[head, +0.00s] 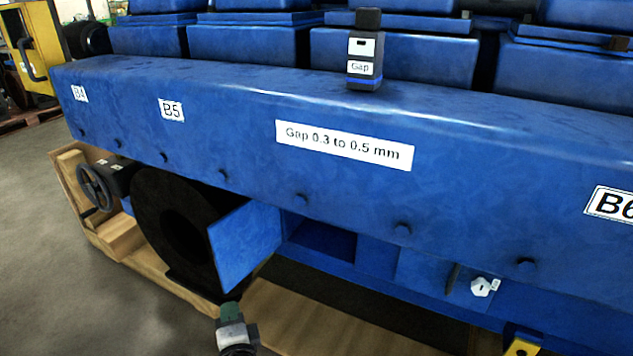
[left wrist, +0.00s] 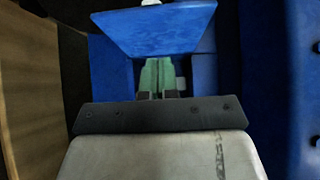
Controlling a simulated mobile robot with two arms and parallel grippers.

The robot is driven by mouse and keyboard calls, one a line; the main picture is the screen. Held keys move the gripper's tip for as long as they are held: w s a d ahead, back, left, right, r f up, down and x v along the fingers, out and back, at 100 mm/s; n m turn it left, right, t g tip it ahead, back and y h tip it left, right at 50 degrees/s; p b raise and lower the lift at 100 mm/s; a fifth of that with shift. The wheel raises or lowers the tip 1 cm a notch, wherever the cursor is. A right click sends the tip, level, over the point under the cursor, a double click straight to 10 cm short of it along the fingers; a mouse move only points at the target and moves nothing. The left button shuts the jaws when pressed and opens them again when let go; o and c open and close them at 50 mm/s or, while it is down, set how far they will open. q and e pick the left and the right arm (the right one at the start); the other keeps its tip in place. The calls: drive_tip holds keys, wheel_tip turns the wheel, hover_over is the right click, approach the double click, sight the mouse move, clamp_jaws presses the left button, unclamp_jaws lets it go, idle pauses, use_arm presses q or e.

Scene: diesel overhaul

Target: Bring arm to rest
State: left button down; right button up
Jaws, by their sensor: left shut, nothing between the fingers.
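My left gripper (head: 231,312) is low in the head view, in front of the lower side of the blue engine (head: 240,120). In the left wrist view its green fingers (left wrist: 158,76) are together with nothing between them. They point towards an open blue flap (left wrist: 155,28) and the dark opening behind it. The flap also shows in the head view (head: 245,245), just above the gripper. I cannot tell how far apart the fingertips and flap are. My right gripper is not in view.
A black gauge block marked Gap (head: 364,60) stands on the engine's top ledge. A large black ring (head: 175,225) and a handwheel (head: 95,188) are at the left, over a wooden base (head: 110,240). Bare floor (head: 50,270) lies at the lower left.

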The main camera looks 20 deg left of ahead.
use_arm(q)
drive_tip(key=s+d+f+n+g+h, duration=0.2)
drive_tip(key=s+f+g+h, duration=0.1)
drive_tip(key=f, duration=0.7)
drive_tip(key=s+d+f+n+g+h, duration=0.1)
drive_tip(key=s+d+f+g+h, duration=0.2)
drive_tip(key=f, duration=0.7)
drive_tip(key=s+d+f+n+g+h, duration=0.2)
drive_tip(key=s+d+f+g+h, duration=0.15)
drive_tip(key=s+f, duration=0.35)
drive_tip(key=s+d+f+n+g+h, duration=0.2)
drive_tip(key=s+d+f, duration=0.2)
drive_tip(key=s+f, duration=0.2)
drive_tip(key=s+a+r+g+p, duration=0.1)
drive_tip(key=s+r+p, duration=0.1)
drive_tip(key=s+p, duration=1.3)
drive_tip(key=shift+s+a, duration=0.25)
drive_tip(key=shift+a, duration=0.1)
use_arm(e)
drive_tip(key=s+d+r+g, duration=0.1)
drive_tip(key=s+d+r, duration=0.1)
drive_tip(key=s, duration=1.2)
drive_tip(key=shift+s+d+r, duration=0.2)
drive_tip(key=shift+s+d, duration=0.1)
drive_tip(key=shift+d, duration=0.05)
use_arm(q)
drive_tip(key=shift+w, duration=0.1)
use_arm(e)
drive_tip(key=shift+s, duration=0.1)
